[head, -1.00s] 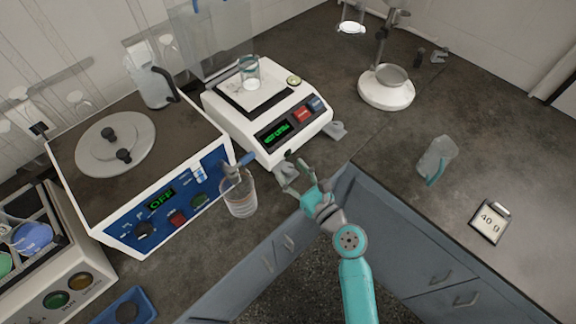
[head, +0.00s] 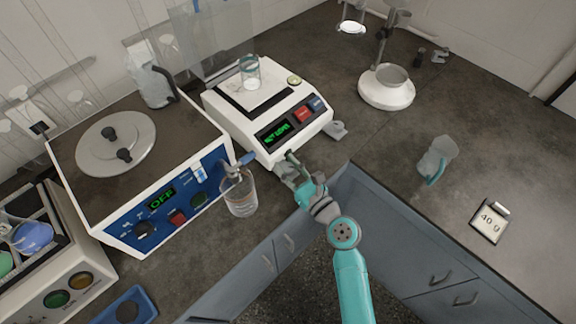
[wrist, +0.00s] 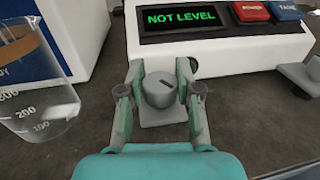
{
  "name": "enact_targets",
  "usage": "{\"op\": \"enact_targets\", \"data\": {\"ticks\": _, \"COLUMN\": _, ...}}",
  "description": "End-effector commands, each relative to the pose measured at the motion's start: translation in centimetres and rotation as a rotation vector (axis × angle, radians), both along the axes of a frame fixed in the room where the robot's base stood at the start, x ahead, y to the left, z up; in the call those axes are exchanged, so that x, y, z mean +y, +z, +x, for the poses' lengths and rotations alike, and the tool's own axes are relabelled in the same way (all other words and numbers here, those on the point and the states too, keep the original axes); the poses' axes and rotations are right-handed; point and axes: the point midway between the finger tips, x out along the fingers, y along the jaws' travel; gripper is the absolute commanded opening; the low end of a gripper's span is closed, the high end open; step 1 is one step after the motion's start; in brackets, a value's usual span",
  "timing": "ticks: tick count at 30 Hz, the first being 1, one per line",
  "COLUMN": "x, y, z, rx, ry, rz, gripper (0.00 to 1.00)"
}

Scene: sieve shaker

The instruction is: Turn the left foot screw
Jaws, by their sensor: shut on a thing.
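The left foot screw (wrist: 160,90) is a grey knob with a dark slot on top, at the front left corner of the white balance (head: 262,128). My gripper (wrist: 160,95) is shut on it, one finger on each side of the knob. In the head view my gripper (head: 291,171) reaches the balance's front edge and mostly hides this screw. The balance display (wrist: 186,18) reads NOT LEVEL in green. The right foot screw (wrist: 300,76) shows at the right edge of the wrist view, and also in the head view (head: 337,129).
A glass beaker with liquid (head: 240,194) stands close left of my gripper, and its side shows in the wrist view (wrist: 38,90). A glass vessel (head: 251,74) stands on the balance pan. The blue-fronted device (head: 165,205) is left. The counter (head: 385,150) right of the balance is partly clear.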

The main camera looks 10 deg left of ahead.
Motion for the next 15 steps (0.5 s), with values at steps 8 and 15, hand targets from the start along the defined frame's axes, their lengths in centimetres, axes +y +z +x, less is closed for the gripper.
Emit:
{"op": "enact_targets", "data": {"ticks": 8, "x": -0.12, "y": 0.01, "z": 0.12, "rx": 0.001, "ry": 0.083, "rz": 0.001, "gripper": 0.00}}
{"op": "enact_targets", "data": {"ticks": 15, "x": -0.18, "y": 0.08, "z": 0.24, "rx": -0.001, "ry": 0.264, "rz": 0.001, "gripper": 0.00}}
